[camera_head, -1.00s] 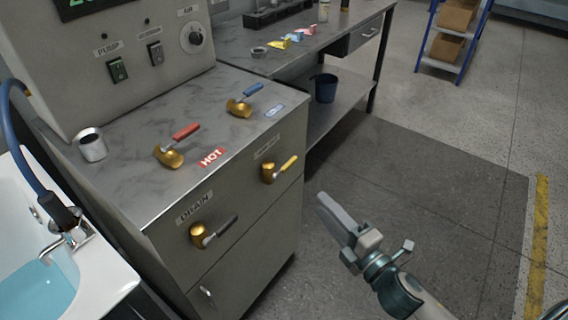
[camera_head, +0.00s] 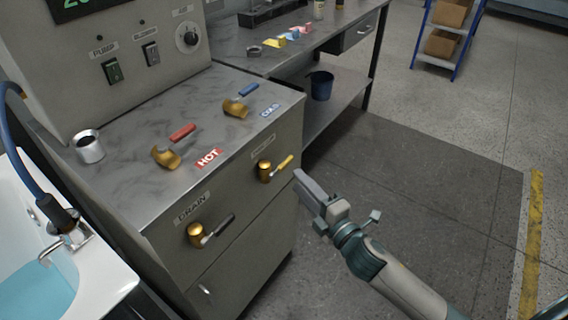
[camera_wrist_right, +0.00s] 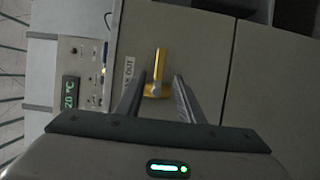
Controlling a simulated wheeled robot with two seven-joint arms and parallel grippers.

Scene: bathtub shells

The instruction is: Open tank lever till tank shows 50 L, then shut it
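A brass valve with a yellow lever (camera_head: 284,162) sits on the front of the grey cabinet. Its label is too small to read in the head view. In the right wrist view the yellow lever (camera_wrist_right: 159,68) stands upright between the finger lines, beside a label ending in "OUT". My right gripper (camera_head: 306,186) is just right of and below this lever in the head view. In the wrist view its two fingers (camera_wrist_right: 160,97) are apart, with no contact visible. No tank level reading is legible; a display (camera_wrist_right: 70,92) reads 20 °C. My left gripper is not in view.
The drain lever (camera_head: 218,228) is lower left on the cabinet front. The red hot lever (camera_head: 181,133) and blue cold lever (camera_head: 247,90) are on top. A bathtub (camera_head: 85,268) with water stands at left, a workbench (camera_head: 265,62) behind.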

